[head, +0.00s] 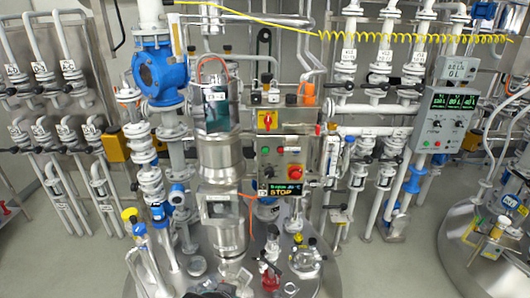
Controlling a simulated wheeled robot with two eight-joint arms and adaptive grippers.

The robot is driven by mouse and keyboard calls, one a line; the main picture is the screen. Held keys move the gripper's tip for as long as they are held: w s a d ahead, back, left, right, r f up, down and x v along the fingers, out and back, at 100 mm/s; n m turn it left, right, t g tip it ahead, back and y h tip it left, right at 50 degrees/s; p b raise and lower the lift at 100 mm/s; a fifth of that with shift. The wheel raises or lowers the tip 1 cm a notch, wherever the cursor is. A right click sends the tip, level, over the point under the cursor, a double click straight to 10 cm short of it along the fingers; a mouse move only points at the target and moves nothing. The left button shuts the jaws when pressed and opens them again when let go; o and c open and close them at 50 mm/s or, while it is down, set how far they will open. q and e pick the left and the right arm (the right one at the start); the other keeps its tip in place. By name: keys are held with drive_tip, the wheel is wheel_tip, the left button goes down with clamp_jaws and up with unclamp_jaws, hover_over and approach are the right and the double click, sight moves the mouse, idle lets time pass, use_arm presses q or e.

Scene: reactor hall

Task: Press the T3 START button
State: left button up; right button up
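A grey control panel (280,145) stands upright near the middle of the head view, behind the round steel vessel lid. It carries a red-and-yellow rotary switch (265,120), a small green button (265,150), a small red button (280,150) and a larger red knob or button (295,172). I cannot read a T3 START label on any button. Neither of my grippers can be made out in the head view.
A steel column (220,160) stands just left of the panel. A blue valve (160,72) and white pipes are further left. Glass fittings stand on the vessel lid (335,280) in front. Another grey display box (445,120) hangs at right. Open floor (390,265) lies at lower right.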

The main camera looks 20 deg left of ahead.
use_arm(q)
clamp_jaws()
idle(1.1)
